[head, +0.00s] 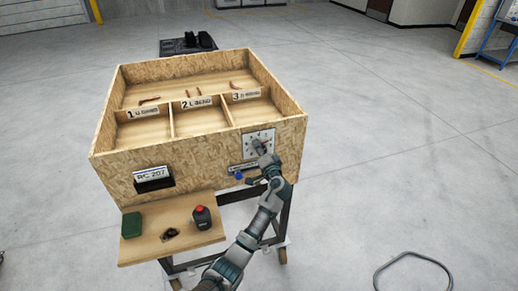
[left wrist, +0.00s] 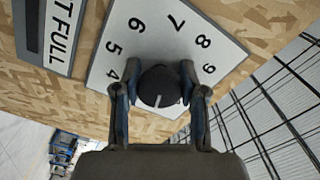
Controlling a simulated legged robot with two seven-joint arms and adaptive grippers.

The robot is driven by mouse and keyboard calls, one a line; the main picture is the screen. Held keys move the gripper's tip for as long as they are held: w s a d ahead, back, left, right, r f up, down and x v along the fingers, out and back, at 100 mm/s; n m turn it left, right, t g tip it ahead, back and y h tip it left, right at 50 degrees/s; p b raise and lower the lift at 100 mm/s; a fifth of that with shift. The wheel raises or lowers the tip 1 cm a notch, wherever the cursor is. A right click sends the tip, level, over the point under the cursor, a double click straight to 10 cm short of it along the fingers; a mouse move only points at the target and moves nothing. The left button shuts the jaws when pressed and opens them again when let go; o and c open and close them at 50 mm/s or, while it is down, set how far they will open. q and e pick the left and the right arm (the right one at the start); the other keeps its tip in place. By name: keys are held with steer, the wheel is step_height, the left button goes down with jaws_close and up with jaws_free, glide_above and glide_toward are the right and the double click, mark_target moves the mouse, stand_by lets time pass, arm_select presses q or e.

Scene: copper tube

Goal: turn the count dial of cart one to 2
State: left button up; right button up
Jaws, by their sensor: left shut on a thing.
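The cart (head: 130,167) is a chipboard box on a dark frame, with a white dial plate (head: 250,138) at the right of its front. In the left wrist view the dial plate (left wrist: 160,40) shows the numbers 4 to 9 around a round black knob (left wrist: 158,87). My left gripper (head: 263,150) is shut on the knob, with one finger on each side. My right gripper is not in view.
Below the dial are a label strip (head: 241,168) and a small blue part. Copper pieces lie in the box.

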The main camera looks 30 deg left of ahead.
arm_select(q)
steer(key=shift+d+f, duration=0.2)
steer(key=shift+f, duration=0.1)
steer(key=o, duration=1.2)
steer(key=shift+w+d, duration=0.1)
steer(key=shift+c, duration=0.2)
steer(key=shift+r, duration=0.15)
steer(key=shift+d, duration=0.1)
steer(key=shift+r, duration=0.1)
steer(key=shift+s+d, duration=0.25)
steer(key=shift+d, duration=0.05)
steer(key=v, duration=1.1)
steer(key=shift+d, duration=0.2)
